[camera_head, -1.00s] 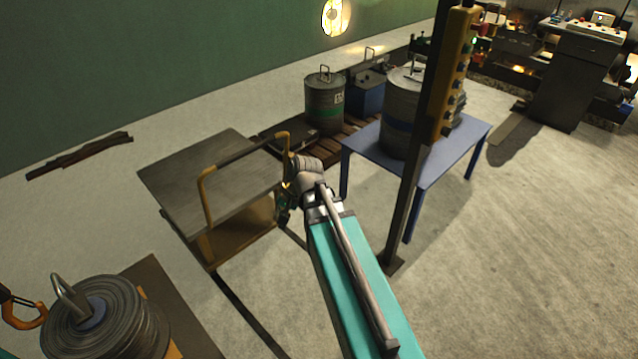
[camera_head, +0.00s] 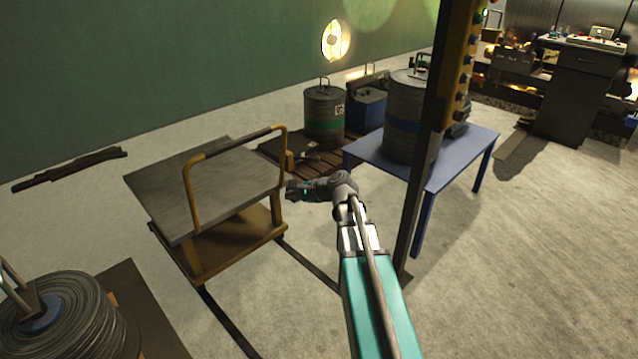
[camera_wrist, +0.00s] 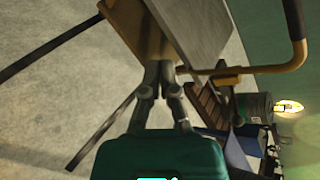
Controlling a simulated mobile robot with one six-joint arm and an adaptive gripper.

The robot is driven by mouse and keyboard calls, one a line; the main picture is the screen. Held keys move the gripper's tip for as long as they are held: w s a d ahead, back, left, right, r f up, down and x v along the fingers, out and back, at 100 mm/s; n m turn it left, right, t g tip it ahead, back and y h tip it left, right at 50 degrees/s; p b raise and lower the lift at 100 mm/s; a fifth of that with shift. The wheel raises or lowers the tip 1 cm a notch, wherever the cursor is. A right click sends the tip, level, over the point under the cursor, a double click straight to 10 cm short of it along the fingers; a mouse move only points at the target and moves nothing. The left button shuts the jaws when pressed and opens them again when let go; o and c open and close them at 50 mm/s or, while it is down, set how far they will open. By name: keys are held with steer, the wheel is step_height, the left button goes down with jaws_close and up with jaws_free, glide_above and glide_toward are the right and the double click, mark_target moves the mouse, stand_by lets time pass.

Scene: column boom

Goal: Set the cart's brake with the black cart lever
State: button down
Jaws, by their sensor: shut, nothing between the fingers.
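The cart (camera_head: 200,195) has a grey deck, a tan lower shelf and a yellow hoop handle (camera_head: 190,180) with a dark grip. In the wrist view the handle (camera_wrist: 285,67) comes in from the right. My gripper (camera_head: 290,190) is at the cart's right edge, just below the bracket. In the wrist view its fingers (camera_wrist: 158,68) are together and empty, apart from the bar.
A blue table (camera_head: 440,170) with a drum stands right of the cart, behind a dark upright post (camera_head: 420,200). A green-banded drum (camera_head: 324,125) stands behind on a pallet. A cable reel (camera_head: 60,325) is at front left. Floor at right is clear.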

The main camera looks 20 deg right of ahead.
steer(key=w+d+f+m+t+h+b, duration=0.2)
steer(key=w+d+f+m+t+b, duration=0.1)
steer(key=d+m+b, duration=0.5)
steer(key=w+d+f+m+t+h+b, duration=0.1)
steer(key=w+d+f+m+t+b, duration=0.2)
steer(key=d+b, duration=0.7)
steer(key=d+f+m+t, duration=0.2)
steer(key=d+f+m, duration=0.1)
steer(key=f+m, duration=0.1)
steer(key=shift+w+m+h, duration=0.15)
steer(key=shift+m+h, duration=0.25)
steer(key=shift+m, duration=0.4)
steer(key=shift+w+f, duration=0.1)
steer(key=w+a+r+p, duration=0.2)
steer(key=w+r+p, duration=0.1)
steer(key=w, duration=0.9)
steer(key=shift+a+r, duration=0.15)
steer(key=shift+r, duration=0.1)
steer(key=shift+w, duration=0.1)
